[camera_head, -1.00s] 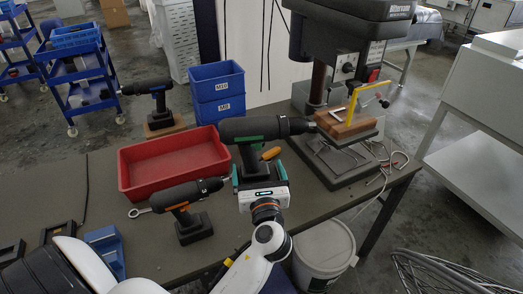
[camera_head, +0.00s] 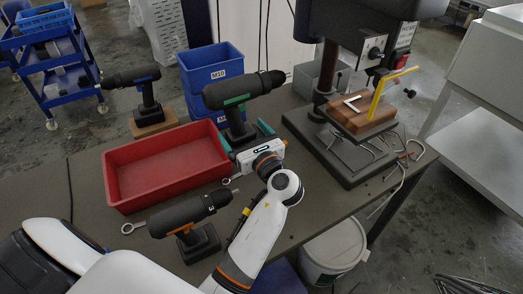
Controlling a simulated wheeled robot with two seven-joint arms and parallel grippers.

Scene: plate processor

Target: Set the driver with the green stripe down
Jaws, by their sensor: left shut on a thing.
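The driver with the green stripe (camera_head: 232,100) is dark and upright, its nose pointing right. It is just right of the red tray and in front of the blue bins. My left gripper (camera_head: 247,136) is shut on its base, with a teal finger on each side. The gripper and the driver's handle hide part of the base, and I cannot tell whether it touches the table. A driver with an orange stripe (camera_head: 186,215) stands in front of the tray. A driver with a blue stripe (camera_head: 140,82) stands on a wooden block behind the tray. My right gripper is not in view.
The red tray (camera_head: 112,180) looks empty. The blue bins (camera_head: 212,68) stand behind the held driver. A drill press (camera_head: 328,80) with a wooden block and a yellow bar (camera_head: 377,98) is on the right. A white bucket (camera_head: 335,250) is below the table's front edge.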

